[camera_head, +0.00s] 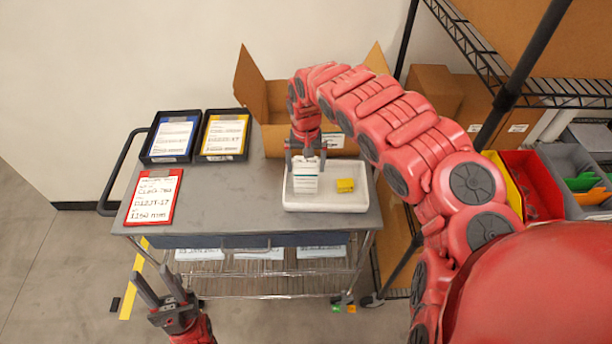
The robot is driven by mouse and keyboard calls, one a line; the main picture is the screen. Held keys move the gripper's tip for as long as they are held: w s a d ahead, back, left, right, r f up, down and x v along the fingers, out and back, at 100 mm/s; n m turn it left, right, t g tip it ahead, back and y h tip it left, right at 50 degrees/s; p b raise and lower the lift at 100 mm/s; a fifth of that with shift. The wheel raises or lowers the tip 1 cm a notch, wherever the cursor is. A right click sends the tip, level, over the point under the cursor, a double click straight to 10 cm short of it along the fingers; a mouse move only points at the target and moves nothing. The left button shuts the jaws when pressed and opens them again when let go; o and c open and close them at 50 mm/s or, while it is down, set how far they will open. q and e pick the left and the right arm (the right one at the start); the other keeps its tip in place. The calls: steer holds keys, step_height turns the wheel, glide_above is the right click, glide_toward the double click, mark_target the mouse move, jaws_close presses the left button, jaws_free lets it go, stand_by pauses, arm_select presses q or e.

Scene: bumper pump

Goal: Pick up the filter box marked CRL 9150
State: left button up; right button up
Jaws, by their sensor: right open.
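A small white box (305,180) with printed text stands in the left part of a white tray (330,203) on the grey cart. The text is too small to read, so I cannot tell if it says CRL 9150. My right gripper (305,158) is open, pointing down at the top of this box, with one finger at each side. I cannot tell if the fingers touch it. My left gripper (158,287) is open and empty, low in front of the cart's left side.
A red clipboard (153,198), a blue folder tray (172,138) and a yellow one (224,136) lie left. An open cardboard box (262,97) stands behind. Shelves with bins (532,185) are right.

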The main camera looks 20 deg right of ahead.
steer(key=shift+a+f+p, duration=0.1)
steer(key=shift+f+p, duration=0.4)
steer(key=shift+f, duration=0.1)
step_height(320, 180, down, 3)
steer(key=shift+r+p, duration=0.1)
steer(key=shift+p, duration=0.45)
steer(key=shift+w+f, duration=0.1)
steer(key=shift+f, duration=0.4)
jaws_close()
